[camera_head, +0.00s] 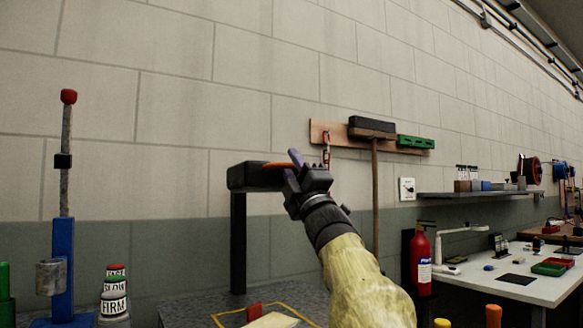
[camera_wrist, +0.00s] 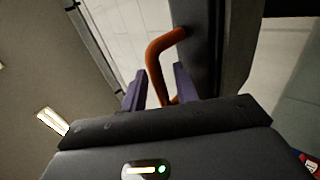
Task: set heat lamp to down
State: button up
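The heat lamp has a flat dark head (camera_head: 250,177) on a black post (camera_head: 238,242), standing on a grey bench against the wall. The head looks about level. An orange handle (camera_head: 277,165) sticks out at its right side. My gripper (camera_head: 291,163) is raised at this handle, its purple fingers partly hiding it. In the wrist view the bent orange handle (camera_wrist: 155,62) reaches from the dark lamp head (camera_wrist: 228,45) down between the two purple fingers of my gripper (camera_wrist: 160,88). The fingers stand apart, with gaps beside the handle, so my gripper is open around it.
A blue stand (camera_head: 63,265) with a red-topped rod and a labelled stack (camera_head: 115,290) are at left. A rack board (camera_head: 340,133) with tools hangs behind. A fire extinguisher (camera_head: 421,262) and white table (camera_head: 500,275) are at right. Air above the lamp is clear.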

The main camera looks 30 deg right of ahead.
jog(key=b+v, duration=0.1)
jog(key=v, duration=1.6)
jog(key=shift+s, duration=0.2)
jog(key=shift+f, duration=0.15)
jog(key=shift+w, duration=0.15)
